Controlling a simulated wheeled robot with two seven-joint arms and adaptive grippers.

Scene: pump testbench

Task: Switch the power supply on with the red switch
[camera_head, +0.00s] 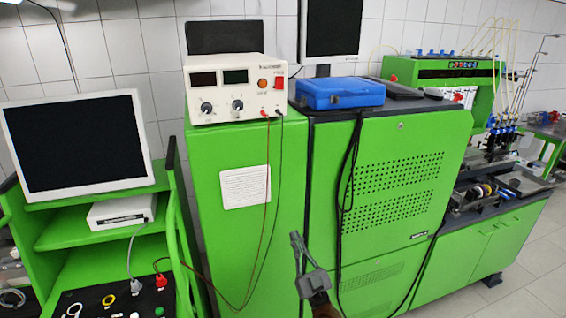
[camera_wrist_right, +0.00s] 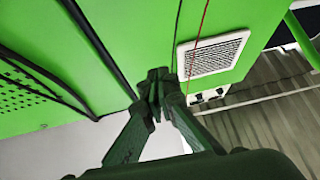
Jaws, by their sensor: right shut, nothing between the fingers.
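The power supply (camera_head: 236,90) is a cream box on top of the green cabinet, with two dark displays and two knobs. Its red switch (camera_head: 278,83) is at the right side of the front panel, beside a round orange button (camera_head: 262,84). My right gripper (camera_head: 296,238) is well below the power supply, in front of the green cabinet, apart from the switch. In the right wrist view the right gripper (camera_wrist_right: 157,80) is shut and empty, with its fingertips together near the green cabinet face. My left gripper is not in view.
A red and a black cable hang from the power supply past a white vent plate (camera_head: 245,187). A blue case (camera_head: 340,93) lies on the neighbouring cabinet (camera_head: 390,225), with thick black cables hanging down its front. A monitor (camera_head: 75,145) stands on a green cart at left.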

